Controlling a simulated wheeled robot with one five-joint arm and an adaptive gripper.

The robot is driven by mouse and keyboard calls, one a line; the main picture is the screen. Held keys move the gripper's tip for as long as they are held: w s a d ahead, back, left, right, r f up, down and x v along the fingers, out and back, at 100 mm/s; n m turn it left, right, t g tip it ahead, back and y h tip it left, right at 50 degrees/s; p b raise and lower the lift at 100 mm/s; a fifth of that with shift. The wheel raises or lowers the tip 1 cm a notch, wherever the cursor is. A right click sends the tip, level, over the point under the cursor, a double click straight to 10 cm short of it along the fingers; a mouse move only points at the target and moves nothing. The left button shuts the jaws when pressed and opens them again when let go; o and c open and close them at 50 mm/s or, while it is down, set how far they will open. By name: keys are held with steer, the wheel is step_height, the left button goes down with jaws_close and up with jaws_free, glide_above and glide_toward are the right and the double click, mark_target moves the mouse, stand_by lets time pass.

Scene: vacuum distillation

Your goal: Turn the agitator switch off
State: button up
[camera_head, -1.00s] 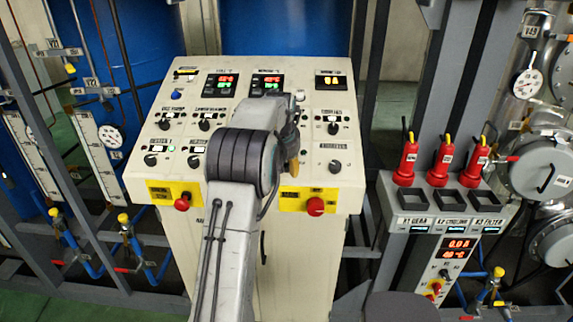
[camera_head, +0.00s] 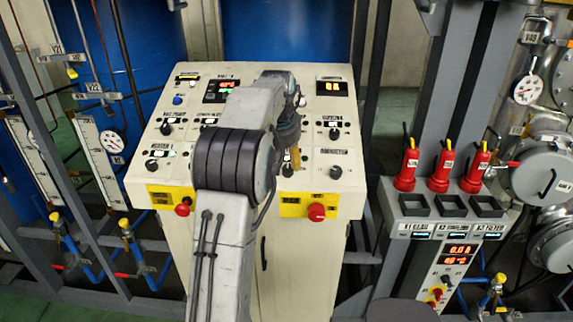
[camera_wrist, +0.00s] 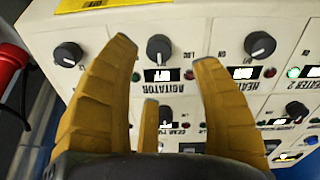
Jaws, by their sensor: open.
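The agitator switch (camera_wrist: 159,48) is a black round knob above its AGITATOR label on the cream panel. In the wrist view it sits between the tips of my open yellow fingers, nearer the left one. In the camera_head view my gripper (camera_head: 294,157) points down over the lower middle of the panel, and the knob (camera_head: 287,170) shows just below and left of a fingertip. The fingers hold nothing. I cannot tell whether they touch the knob or which setting it is at.
Other black knobs flank it, one at left (camera_wrist: 67,55) and one at right (camera_wrist: 260,45) in the wrist view. Two red buttons on yellow plates, one at right (camera_head: 316,212), line the panel's front. Red-handled plugs (camera_head: 440,170) stand on a grey unit at right.

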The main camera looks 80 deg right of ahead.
steer(key=shift+v, duration=2.3)
steer(key=w+a+f+m+y, duration=0.1)
steer(key=a+f+m+y, duration=0.2)
steer(key=a+f, duration=0.75)
steer(key=w+a+f+n+b, duration=0.1)
steer(key=w+a+f+n, duration=0.15)
steer(key=w+a, duration=0.6)
steer(key=w+a+f+n+b, duration=0.1)
steer(key=w+a+n, duration=0.3)
steer(key=a, duration=0.7)
steer(key=w+a+r+n+t+y+b, duration=0.1)
steer(key=a+n, duration=0.4)
steer(key=a, duration=0.6)
steer(key=w+a+r+n+t+b, duration=0.1)
steer(key=w+a+n+t, duration=0.3)
steer(key=a, duration=0.8)
steer(key=shift+w+a+n+y, duration=0.3)
steer(key=shift+n+y, duration=0.1)
steer(key=shift+n, duration=0.85)
